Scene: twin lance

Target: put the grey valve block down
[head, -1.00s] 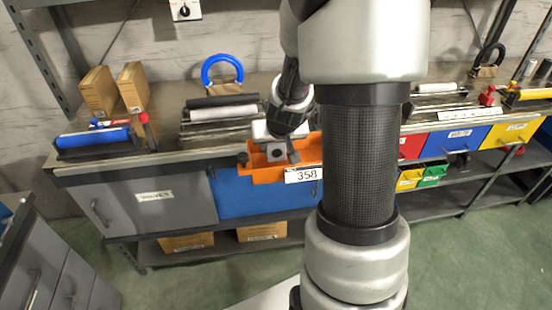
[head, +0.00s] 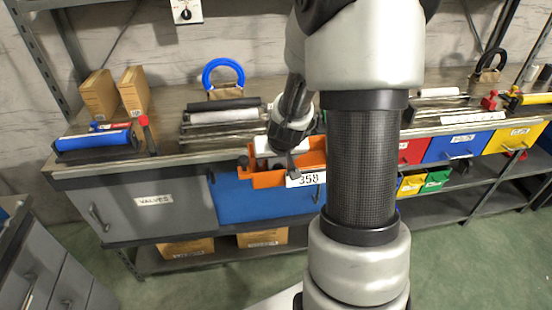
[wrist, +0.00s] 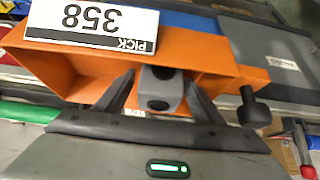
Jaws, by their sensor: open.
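The grey valve block (wrist: 160,90), a small block with dark round ports, sits inside the orange bin (wrist: 85,72) in the wrist view. My gripper (wrist: 161,82) is open, with one finger on each side of the block; a gap shows at the left finger. Whether the block rests fully on the bin floor is hard to tell. In the head view my gripper (head: 280,165) reaches down into the orange bin (head: 265,180), and the block is mostly hidden. The bin carries a white label (wrist: 92,22) reading PICK 358.
The bin is at the front edge of the workbench (head: 165,158), above a blue drawer (head: 250,200). A dark knob (wrist: 253,108) stands out at the bin's end. A grey drawer (head: 150,212) is labelled VALVES.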

